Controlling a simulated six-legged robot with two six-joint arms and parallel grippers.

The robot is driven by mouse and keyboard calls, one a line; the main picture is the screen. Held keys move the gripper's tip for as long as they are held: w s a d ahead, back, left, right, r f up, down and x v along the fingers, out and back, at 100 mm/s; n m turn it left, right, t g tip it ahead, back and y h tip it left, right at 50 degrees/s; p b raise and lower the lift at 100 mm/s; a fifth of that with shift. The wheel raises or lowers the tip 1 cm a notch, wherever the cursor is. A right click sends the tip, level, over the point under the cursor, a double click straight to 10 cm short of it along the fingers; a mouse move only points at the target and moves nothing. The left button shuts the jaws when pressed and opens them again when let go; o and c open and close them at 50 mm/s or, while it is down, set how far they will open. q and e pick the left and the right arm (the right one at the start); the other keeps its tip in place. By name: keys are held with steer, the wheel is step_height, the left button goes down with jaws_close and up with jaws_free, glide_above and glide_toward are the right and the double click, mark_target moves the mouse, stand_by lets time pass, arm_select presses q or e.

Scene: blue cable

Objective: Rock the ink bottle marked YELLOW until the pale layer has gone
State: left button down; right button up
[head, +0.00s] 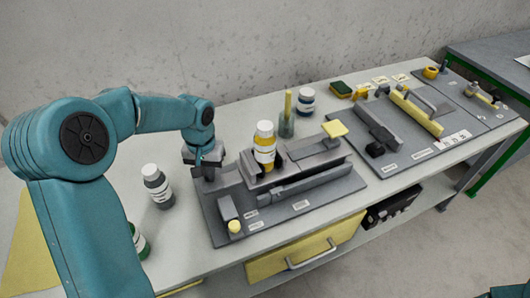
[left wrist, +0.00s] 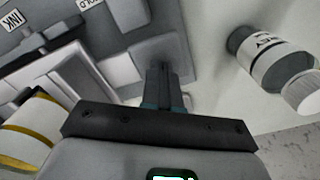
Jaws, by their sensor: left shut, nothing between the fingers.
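The ink bottle (head: 264,145), with a white cap, a white label and yellow bands, stands upright in a grey cradle on the rocker fixture (head: 300,172). Its label's word is too small to read, and I cannot tell a pale layer. Part of the bottle also shows at the left edge of the left wrist view (left wrist: 25,132). My left gripper (head: 207,175) is left of the bottle, apart from it, low over the fixture's left end. In the left wrist view its fingers (left wrist: 165,80) are together and empty, pointing at grey fixture parts. My right gripper is out of view.
A grey bottle (head: 157,187) stands left of the fixture, and a green one (head: 138,240) is partly hidden by my left arm. A jar (head: 287,116) with a yellow stick and a blue bottle (head: 306,101) stand behind. Another fixture board (head: 400,150) lies to the right.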

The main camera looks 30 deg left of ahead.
arm_select(q)
steer(key=shift+f+b, duration=1.75)
steer(key=shift+f, duration=0.55)
steer(key=shift+r+p, duration=2.3)
steer(key=shift+r, duration=0.8)
steer(key=shift+f, duration=0.1)
steer(key=shift+f+b, duration=2.5)
steer(key=shift+f, duration=0.5)
steer(key=shift+r, duration=0.1)
steer(key=shift+r+p, duration=2.35)
steer(key=shift+r, duration=0.65)
steer(key=shift+f, duration=0.1)
